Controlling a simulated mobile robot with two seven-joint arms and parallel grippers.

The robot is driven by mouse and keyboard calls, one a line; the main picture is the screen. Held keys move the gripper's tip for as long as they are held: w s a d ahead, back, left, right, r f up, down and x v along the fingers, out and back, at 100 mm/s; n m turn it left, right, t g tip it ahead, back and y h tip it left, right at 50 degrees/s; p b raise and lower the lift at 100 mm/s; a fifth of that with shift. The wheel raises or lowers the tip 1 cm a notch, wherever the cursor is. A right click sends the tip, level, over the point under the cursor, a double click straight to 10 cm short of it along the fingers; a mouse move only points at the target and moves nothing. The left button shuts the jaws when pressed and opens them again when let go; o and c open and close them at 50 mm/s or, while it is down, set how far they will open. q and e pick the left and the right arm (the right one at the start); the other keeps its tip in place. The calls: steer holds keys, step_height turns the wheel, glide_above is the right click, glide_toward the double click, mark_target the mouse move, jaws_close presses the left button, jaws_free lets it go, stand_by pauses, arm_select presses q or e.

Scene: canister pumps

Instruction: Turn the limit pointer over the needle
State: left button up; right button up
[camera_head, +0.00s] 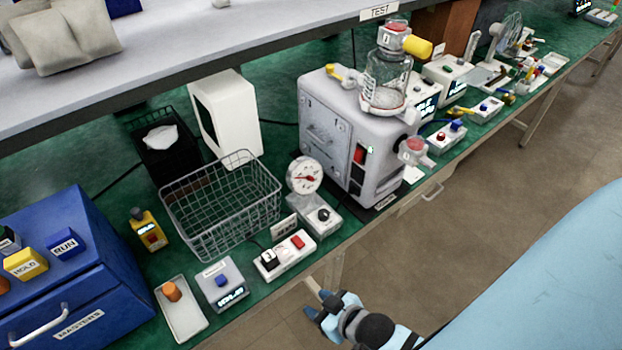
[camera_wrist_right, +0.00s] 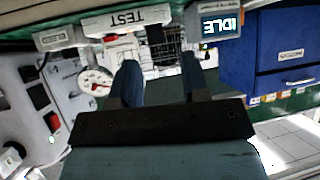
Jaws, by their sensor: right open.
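A round white gauge (camera_head: 305,175) with a dark red needle stands on a small grey base (camera_head: 318,215) with a black knob, just left of the grey pump. The gauge also shows in the right wrist view (camera_wrist_right: 95,81), left of my fingers. The limit pointer is too small to tell apart from the needle. My right gripper (camera_head: 322,306) is in front of the bench edge, below and apart from the gauge. In the right wrist view its two blue fingers (camera_wrist_right: 160,80) are spread with nothing between them. My left gripper is not in view.
The grey pump (camera_head: 345,135) with a glass jar stands right of the gauge. A wire basket (camera_head: 222,205) is left of it. A white switch strip (camera_head: 285,255) and a small display box (camera_head: 221,284) line the front edge. A shelf (camera_head: 200,50) overhangs the back.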

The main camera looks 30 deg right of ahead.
stand_by(0.3)
steer(key=n+t+y+b, duration=0.2)
steer(key=n+t+b, duration=0.35)
steer(key=b, duration=0.95)
glide_toward(312, 180)
steer(key=shift+t, duration=0.45)
steer(key=x, duration=0.8)
steer(key=shift+w+a+f, duration=0.1)
steer(key=shift+w+f, duration=0.1)
steer(key=shift+f, duration=0.15)
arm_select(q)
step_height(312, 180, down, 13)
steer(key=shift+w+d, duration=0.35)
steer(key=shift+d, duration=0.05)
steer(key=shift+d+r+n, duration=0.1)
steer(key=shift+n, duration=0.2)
